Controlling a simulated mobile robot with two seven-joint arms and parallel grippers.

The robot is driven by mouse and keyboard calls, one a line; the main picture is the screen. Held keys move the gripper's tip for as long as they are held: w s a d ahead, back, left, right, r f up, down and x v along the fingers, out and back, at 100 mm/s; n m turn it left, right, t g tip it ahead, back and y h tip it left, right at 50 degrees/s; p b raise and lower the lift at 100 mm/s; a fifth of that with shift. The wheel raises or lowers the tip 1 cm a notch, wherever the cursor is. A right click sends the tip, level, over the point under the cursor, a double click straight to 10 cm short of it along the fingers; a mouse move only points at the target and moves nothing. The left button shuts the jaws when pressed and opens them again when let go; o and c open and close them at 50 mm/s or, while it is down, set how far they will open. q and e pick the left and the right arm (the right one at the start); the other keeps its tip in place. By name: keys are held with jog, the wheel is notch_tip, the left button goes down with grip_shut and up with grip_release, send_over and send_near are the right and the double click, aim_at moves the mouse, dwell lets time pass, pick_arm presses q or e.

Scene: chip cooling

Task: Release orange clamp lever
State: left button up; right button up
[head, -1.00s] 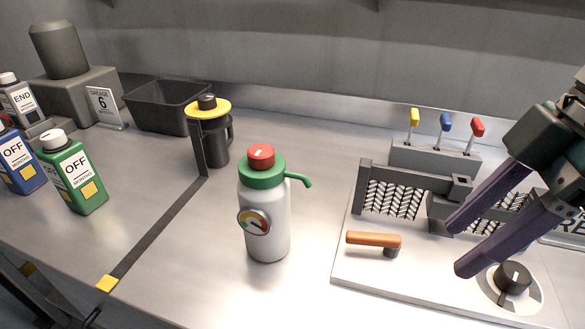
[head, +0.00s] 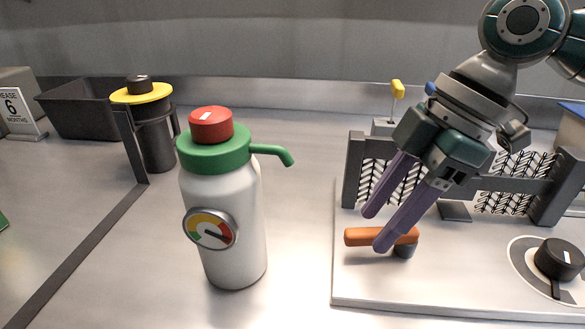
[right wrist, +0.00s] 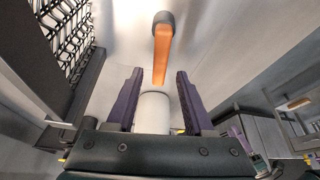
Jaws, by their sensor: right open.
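The orange clamp lever (head: 360,237) lies on the right-hand metal plate, its handle pointing left from a dark pivot. My right gripper (head: 376,229) is open, with its purple fingers reaching down at the lever; one finger covers part of the handle. In the right wrist view the lever (right wrist: 162,52) shows ahead of the open fingertips (right wrist: 158,73), roughly in line with the gap between them. I cannot tell whether a finger touches it. My left gripper is not in view.
A white bottle (head: 232,235) with green collar, red cap and gauge stands left of the lever. A black knob (head: 560,259) is on the plate's right. A dark clamp frame (head: 354,172) with mesh stands behind the lever. A yellow-topped holder (head: 141,94) is farther left.

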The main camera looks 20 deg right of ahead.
jog(key=shift+w+a+f, duration=0.1)
jog(key=shift+a+f, duration=0.15)
jog(key=shift+f, duration=0.35)
grip_shut()
dwell(1.1)
